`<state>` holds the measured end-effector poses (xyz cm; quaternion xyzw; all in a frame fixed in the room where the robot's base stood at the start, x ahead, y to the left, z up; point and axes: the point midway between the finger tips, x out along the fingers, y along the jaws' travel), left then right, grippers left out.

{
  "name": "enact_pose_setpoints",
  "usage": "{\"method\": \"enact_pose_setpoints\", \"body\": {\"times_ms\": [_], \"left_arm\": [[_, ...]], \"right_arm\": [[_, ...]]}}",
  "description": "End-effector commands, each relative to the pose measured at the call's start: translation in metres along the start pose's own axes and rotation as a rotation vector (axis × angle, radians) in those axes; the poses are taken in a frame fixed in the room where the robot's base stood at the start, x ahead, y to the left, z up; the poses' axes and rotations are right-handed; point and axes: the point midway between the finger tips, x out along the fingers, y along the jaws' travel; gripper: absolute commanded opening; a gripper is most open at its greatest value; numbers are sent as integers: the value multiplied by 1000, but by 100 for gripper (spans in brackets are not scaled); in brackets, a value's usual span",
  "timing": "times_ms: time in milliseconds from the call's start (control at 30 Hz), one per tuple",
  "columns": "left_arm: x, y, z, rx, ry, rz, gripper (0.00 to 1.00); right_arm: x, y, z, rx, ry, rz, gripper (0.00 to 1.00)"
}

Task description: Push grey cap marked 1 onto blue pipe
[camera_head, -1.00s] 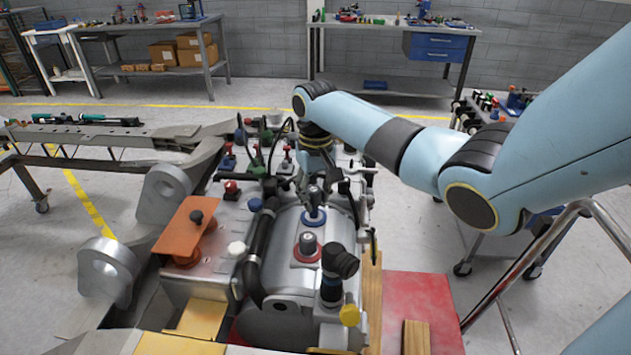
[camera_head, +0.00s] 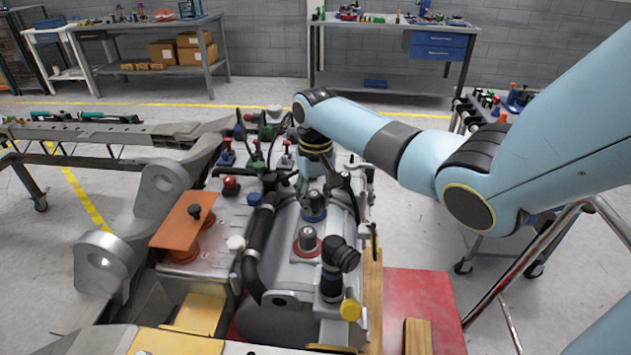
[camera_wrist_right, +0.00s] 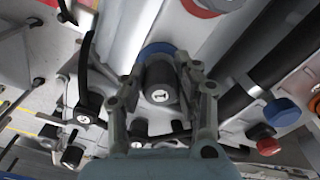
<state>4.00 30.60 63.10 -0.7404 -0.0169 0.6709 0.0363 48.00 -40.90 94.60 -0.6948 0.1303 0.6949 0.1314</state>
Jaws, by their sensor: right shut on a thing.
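The grey cap marked 1 (camera_wrist_right: 160,84) is between the fingers of my right gripper (camera_wrist_right: 162,105) in the right wrist view, its label facing the camera. The cap also shows in the head view (camera_head: 314,199). My right gripper is shut on it, with a finger on each side. The blue pipe (camera_wrist_right: 157,49) shows as a blue ring right behind the cap; in the head view, its blue collar (camera_head: 314,215) is just under the cap. I cannot tell how far the cap sits on the pipe. My left gripper is not in view.
A similar dark cap on a red collar (camera_head: 306,245) stands just in front on the silver housing. A black hose (camera_head: 256,245) runs to its left, and a black elbow fitting (camera_head: 340,256) stands to its right. Several levers and coloured caps crowd the area behind.

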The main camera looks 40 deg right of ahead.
Motion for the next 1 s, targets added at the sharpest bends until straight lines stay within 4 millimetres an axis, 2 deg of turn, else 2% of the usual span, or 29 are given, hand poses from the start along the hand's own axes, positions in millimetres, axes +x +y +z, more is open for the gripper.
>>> {"method": "enact_pose_setpoints", "body": {"times_ms": [767,800,967,1000], "left_arm": [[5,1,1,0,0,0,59],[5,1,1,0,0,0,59],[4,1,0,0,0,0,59],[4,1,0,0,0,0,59]], "right_arm": [[12,0,1,0,-2,0,18],[11,0,1,0,-2,0,35],[11,0,0,0,-1,0,56],[10,0,0,0,-1,0,57]]}}
